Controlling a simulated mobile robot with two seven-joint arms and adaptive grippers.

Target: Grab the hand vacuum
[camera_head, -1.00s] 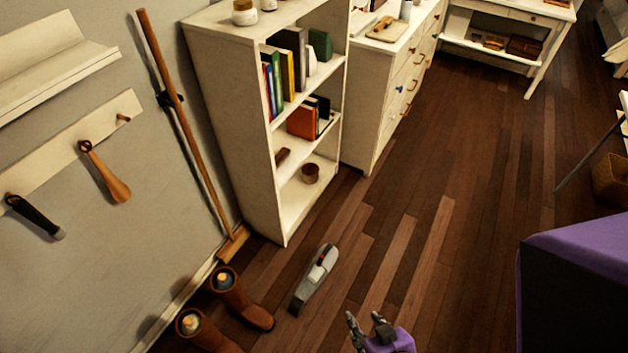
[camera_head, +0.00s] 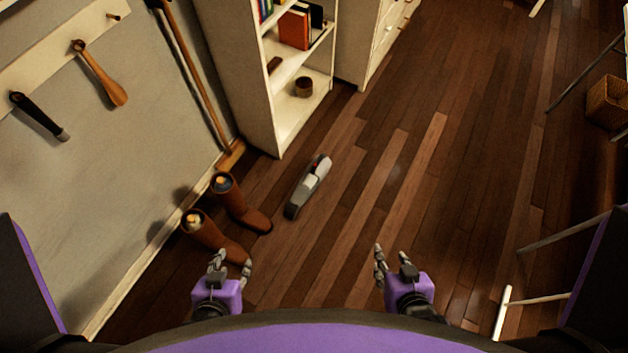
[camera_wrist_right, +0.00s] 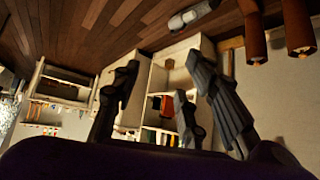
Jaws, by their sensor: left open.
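The hand vacuum (camera_head: 308,187) is grey with a red spot and lies on the wooden floor in front of the bookshelf, right of the boots. It also shows at the top of the right wrist view (camera_wrist_right: 193,15). My left gripper (camera_head: 232,262) is low in the head view, below and left of the vacuum, open and empty. My right gripper (camera_head: 393,256) is below and right of the vacuum. Its fingers (camera_wrist_right: 165,100) are spread apart in the right wrist view with nothing between them. Neither gripper touches the vacuum.
Brown boots (camera_head: 240,207) stand close left of the vacuum, by the wall. A white bookshelf (camera_head: 262,85) and a leaning broom (camera_head: 192,75) are behind it. A wicker basket (camera_head: 607,103) is at far right. The floor (camera_head: 400,190) right of the vacuum is clear.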

